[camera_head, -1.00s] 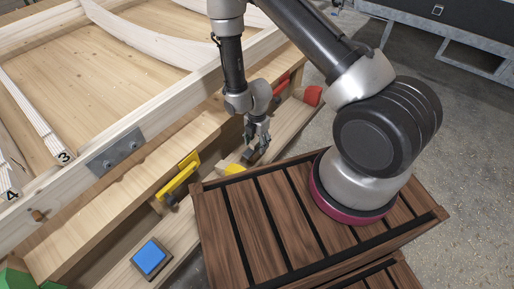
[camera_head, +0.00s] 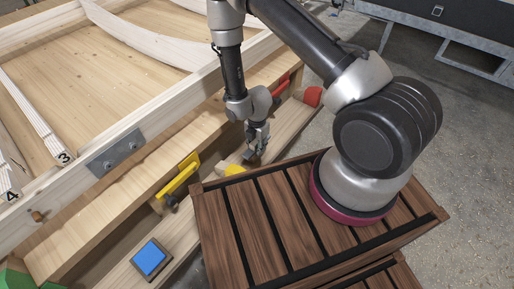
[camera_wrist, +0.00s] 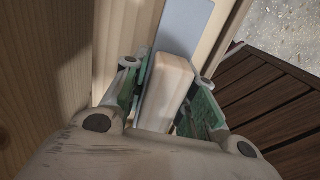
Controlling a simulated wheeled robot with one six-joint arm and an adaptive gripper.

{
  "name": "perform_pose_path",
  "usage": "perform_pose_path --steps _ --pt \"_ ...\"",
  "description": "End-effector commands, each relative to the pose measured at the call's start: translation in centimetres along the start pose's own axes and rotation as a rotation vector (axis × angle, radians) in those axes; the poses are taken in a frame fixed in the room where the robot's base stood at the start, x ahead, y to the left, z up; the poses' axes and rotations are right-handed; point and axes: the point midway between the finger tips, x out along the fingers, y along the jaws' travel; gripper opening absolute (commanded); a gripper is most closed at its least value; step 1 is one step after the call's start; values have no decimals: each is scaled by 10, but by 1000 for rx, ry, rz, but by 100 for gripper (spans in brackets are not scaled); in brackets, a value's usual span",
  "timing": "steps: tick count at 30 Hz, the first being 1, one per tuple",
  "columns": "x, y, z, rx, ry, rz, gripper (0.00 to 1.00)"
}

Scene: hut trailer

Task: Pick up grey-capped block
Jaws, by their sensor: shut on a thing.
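My gripper (camera_head: 254,156) is low over the light wooden ledge beside the dark slatted crate. In the wrist view, my gripper (camera_wrist: 168,80) has its green-padded fingers closed on both sides of a pale wooden block. A flat grey face of this grey-capped block (camera_wrist: 183,25) shows beyond and to the left of the wood. In the head view, the fingers largely hide the block. I cannot tell whether it is clear of the ledge.
A yellow-topped block (camera_head: 234,170) is close by my gripper, and a blue-topped block (camera_head: 150,258) lies nearer. A red piece (camera_head: 312,96) is farther along the ledge. A yellow clamp (camera_head: 180,178) is on the timber frame. The slatted crate (camera_head: 222,225) borders the ledge.

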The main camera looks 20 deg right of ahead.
Motion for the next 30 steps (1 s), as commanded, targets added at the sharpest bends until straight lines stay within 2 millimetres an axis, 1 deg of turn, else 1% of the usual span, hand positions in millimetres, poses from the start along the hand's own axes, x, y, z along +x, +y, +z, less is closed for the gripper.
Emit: perform_pose_path --steps 5,8,15,18,21,25,30 --pt "-8 1 0 0 0 1 0" --pt "-20 1 0 0 0 1 0" --pt "-65 1 0 0 -1 4 0" --pt "-80 1 0 0 -1 3 0" --pt "-91 0 0 0 0 1 0" --pt "-99 0 0 0 0 1 0" --pt "-100 0 0 0 0 0 0"
